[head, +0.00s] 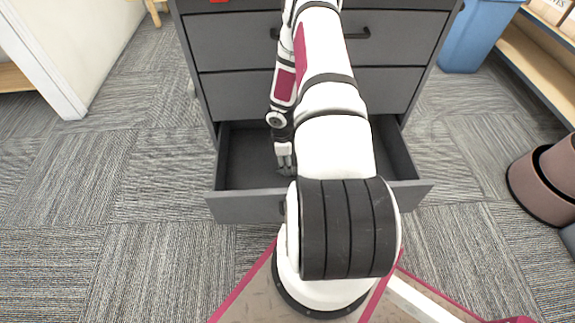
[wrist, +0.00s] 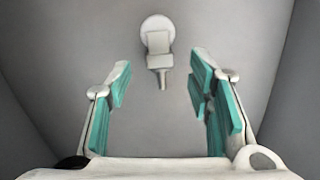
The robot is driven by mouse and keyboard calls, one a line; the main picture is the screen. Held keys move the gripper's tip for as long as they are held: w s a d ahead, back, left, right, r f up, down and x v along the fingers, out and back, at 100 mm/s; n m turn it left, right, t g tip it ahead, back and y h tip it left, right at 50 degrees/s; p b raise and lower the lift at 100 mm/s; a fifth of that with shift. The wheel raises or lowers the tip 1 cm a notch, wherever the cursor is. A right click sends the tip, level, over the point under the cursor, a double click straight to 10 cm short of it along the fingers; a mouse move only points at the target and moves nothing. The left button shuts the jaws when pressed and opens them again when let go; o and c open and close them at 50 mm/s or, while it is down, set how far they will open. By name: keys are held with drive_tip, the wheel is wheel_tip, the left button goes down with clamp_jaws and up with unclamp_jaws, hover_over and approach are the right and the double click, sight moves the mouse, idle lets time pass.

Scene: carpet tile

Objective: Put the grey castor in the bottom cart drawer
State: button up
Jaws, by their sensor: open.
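The bottom cart drawer (head: 245,208) is pulled open, with a dark bare floor. My gripper (head: 285,158) reaches down into it, near the middle. In the wrist view my gripper (wrist: 160,88) is open, its teal-padded fingers apart with nothing between them. The light grey castor (wrist: 157,42), with a round end and a narrow stem, lies on the drawer floor just beyond the fingertips, roughly centred between them. It does not touch the fingers. In the head view I cannot make out the castor; my arm hides part of the drawer.
The grey cart (head: 228,42) has closed drawers above the open one. A blue bin (head: 468,45) and wooden shelves (head: 535,65) stand at the right. Brown round containers (head: 535,185) stand on the carpet at the right edge. The carpet (head: 130,190) at left is clear.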

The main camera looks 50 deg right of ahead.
drive_tip(key=shift+w+a+r+p, duration=0.1)
drive_tip(key=shift+r+p, duration=0.3)
drive_tip(key=shift+r, duration=1.15)
